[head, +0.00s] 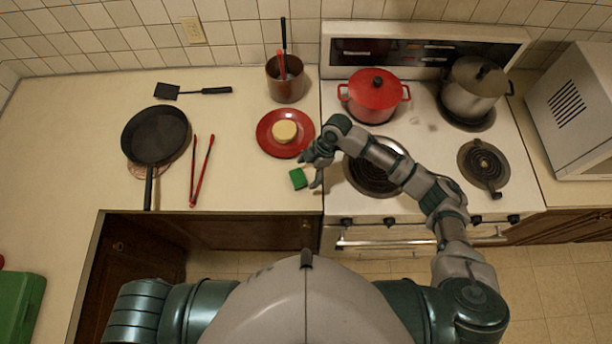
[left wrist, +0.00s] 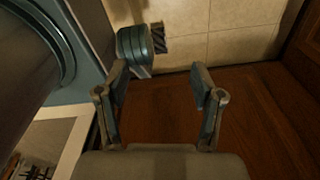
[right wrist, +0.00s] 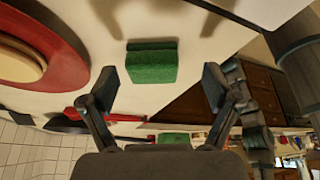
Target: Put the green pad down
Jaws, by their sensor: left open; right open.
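The green pad (head: 298,178) lies on the counter just in front of the red plate, near the counter's front edge. In the right wrist view the pad (right wrist: 152,66) shows ahead of the fingertips, roughly centred between them, with no finger seen touching it. My right gripper (head: 310,172) is open beside the pad; in its wrist view the right gripper (right wrist: 160,87) has its fingers wide apart and holds nothing. My left gripper (left wrist: 160,80) is open and empty over the brown cabinet front and tiled floor; it is out of the head view.
The red plate (head: 266,147) with a round yellowish item (head: 285,131) is behind the pad. Red tongs (head: 195,185) and a black pan (head: 138,136) lie left. A brown pot (head: 286,88) stands behind. The stove (head: 425,127) is right. Counter left of the pad is clear.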

